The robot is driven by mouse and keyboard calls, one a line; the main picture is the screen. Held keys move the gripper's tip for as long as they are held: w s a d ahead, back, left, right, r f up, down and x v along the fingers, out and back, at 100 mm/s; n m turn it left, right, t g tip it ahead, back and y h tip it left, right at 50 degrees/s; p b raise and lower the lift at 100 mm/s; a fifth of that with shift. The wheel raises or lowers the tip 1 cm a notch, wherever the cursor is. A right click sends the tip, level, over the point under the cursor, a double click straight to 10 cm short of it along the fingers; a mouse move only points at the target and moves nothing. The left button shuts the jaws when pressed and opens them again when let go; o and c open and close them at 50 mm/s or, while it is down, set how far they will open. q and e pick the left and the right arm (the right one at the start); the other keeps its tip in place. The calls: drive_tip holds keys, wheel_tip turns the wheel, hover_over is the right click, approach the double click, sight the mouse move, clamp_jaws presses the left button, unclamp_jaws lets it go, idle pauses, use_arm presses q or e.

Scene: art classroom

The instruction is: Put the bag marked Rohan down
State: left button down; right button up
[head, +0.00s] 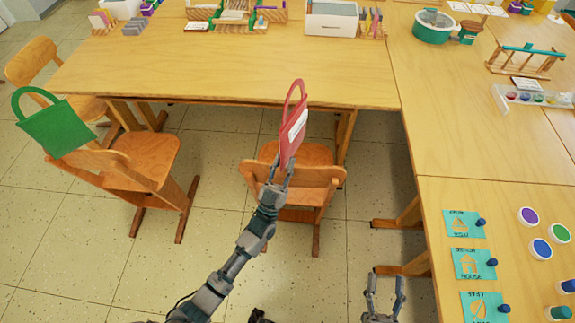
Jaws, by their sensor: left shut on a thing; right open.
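A pink-red bag (291,144) with a looped handle and a white label is in the middle of the head view. The writing on the label is too small to read. My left gripper (281,172) is shut on the lower part of the bag and holds it roughly upright, handle up. In the picture the bag overlaps the middle chair (312,177) and the table edge; I cannot tell whether it touches the chair. My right gripper (385,284) is open and empty, low in the view, left of the right-hand table.
A green bag (56,128) hangs on the left chair (147,152). The front of the far table (215,75) is bare. The right-hand table (440,190) carries teal cards, pegs and paint pots. Boxes and a green pot (433,27) stand farther back.

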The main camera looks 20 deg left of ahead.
use_arm(q)
wheel_tip(320, 180, down, 4)
drive_tip(key=shift+f+b, duration=0.1)
drive_tip(key=shift+b, duration=0.7)
use_arm(e)
drive_tip(key=s+r+t, duration=0.3)
drive_tip(key=shift+d+r+m, duration=0.1)
drive_tip(key=shift+d+m, duration=0.2)
drive_tip(key=shift+m, duration=0.1)
use_arm(q)
drive_tip(key=shift+s, duration=0.1)
drive_tip(key=c, duration=1.3)
unclamp_jaws()
drive_tip(key=shift+f, duration=0.1)
drive_tip(key=o, duration=0.4)
use_arm(e)
drive_tip(key=shift+w+t, duration=0.1)
drive_tip(key=shift+t, duration=0.2)
